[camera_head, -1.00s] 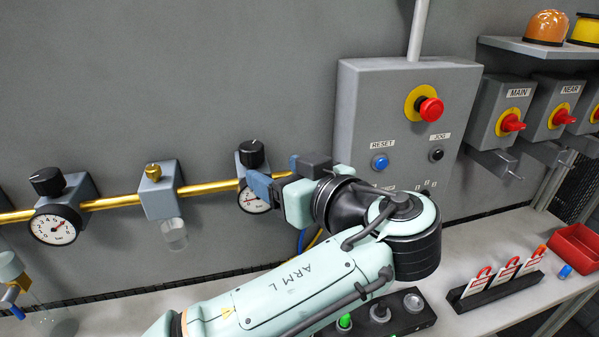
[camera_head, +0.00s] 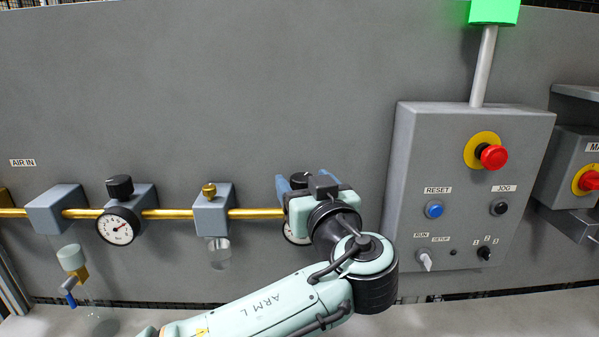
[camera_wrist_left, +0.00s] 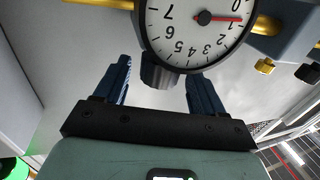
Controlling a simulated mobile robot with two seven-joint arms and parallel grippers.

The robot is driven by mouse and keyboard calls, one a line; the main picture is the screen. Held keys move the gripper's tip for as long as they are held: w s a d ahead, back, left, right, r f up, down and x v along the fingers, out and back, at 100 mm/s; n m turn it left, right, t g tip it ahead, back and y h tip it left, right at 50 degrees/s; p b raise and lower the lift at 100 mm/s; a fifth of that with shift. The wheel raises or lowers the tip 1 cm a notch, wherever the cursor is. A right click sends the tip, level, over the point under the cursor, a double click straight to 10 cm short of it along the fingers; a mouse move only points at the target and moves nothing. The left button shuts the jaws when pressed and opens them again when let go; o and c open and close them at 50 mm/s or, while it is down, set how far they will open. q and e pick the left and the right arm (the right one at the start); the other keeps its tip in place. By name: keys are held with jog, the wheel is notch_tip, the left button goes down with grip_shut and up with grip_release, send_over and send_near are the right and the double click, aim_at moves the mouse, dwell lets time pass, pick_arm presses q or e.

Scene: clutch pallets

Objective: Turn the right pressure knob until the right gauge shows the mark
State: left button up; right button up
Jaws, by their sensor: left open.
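The right pressure knob (camera_head: 300,177) is black and sits on the brass pipe's right regulator. The right gauge (camera_head: 289,236) below it is mostly hidden by my left arm. In the left wrist view the gauge (camera_wrist_left: 180,45) shows a white dial with its red needle close to the 1; I cannot make out a separate mark. My left gripper (camera_head: 303,184) is open at the knob, one blue finger on each side. The wrist view shows the knob (camera_wrist_left: 158,72) between the spread fingers, with gaps on both sides. My right gripper is out of view.
A left regulator has a black knob (camera_head: 119,187) and gauge (camera_head: 118,227). A brass-topped grey block (camera_head: 213,212) with a clear bowl sits between the regulators. A grey control box (camera_head: 465,185) with a red emergency button (camera_head: 492,157) stands close on the right.

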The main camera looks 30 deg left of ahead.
aim_at(294, 174)
pick_arm(q)
jog(key=shift+p+x, duration=0.3)
jog(key=shift+x, duration=1.5)
jog(key=c, duration=1)
jog(key=shift+n+g+y, duration=0.4)
jog(key=shift+g, duration=0.1)
jog(key=shift+s+n+g+y+p, duration=0.1)
jog(key=shift+n+g+y+p, duration=0.25)
jog(key=shift+n+g+y, duration=0.7)
jog(key=shift+s+a+n+g+y+p, duration=0.15)
jog(key=shift+n+g+y+p, duration=0.45)
jog(key=shift+g, duration=0.8)
jog(key=shift+s+a+n+g+y+p, duration=0.2)
jog(key=shift+n+g+p, duration=0.45)
jog(key=shift+n+g, duration=0.55)
jog(key=shift+o, duration=0.2)
jog(key=shift+d+g, duration=0.15)
jog(key=shift+g, duration=0.1)
